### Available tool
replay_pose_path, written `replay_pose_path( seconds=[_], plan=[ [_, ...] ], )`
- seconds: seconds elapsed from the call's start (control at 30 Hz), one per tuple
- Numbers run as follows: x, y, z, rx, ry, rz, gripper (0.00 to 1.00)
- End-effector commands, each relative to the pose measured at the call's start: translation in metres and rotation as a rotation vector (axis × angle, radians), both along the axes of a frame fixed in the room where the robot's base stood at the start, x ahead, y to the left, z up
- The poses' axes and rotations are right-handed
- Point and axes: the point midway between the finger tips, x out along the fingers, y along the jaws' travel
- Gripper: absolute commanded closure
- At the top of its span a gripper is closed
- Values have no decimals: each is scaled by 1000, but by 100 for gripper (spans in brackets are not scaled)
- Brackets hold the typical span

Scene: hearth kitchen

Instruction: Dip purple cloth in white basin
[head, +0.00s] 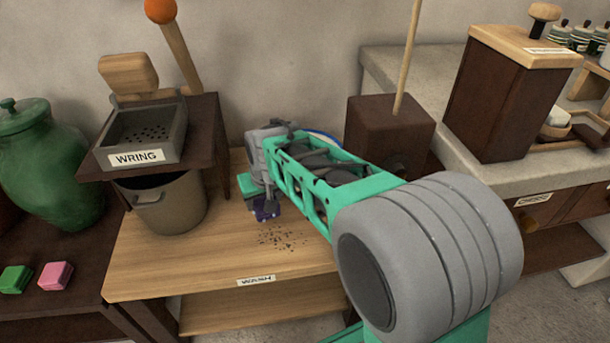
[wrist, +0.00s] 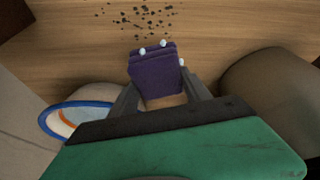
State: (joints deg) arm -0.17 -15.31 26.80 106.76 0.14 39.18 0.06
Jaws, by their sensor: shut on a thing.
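My gripper (head: 258,203) points down over the wooden wash table and is shut on the purple cloth (head: 267,211). In the wrist view the folded purple cloth (wrist: 153,68) sits between the two fingers, with small white spots at its edge. A white basin with a blue rim (wrist: 58,122) shows partly at the left of the wrist view, beside the gripper. In the head view only a bit of a blue-and-white rim (head: 322,135) shows behind my arm. The basin's inside is mostly hidden.
Dark crumbs (head: 283,239) lie on the wash table (head: 180,270). A grey bucket (head: 168,205) stands left, under the WRING tray (head: 140,133). A brown block with a pole (head: 390,125) stands behind my arm. Green and pink blocks (head: 55,276) lie far left.

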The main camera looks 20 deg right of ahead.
Motion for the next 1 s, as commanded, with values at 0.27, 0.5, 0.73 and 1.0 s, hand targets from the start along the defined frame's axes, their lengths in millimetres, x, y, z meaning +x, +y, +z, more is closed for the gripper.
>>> replay_pose_path(
  seconds=[0.27,0.5,0.73,1.0],
  plan=[
    [0,0,-19,0,1,0,83],
    [0,0,-33,0,1,0,83],
    [0,0,-38,0,0,0,83],
    [0,0,-38,0,0,0,83]
  ],
)
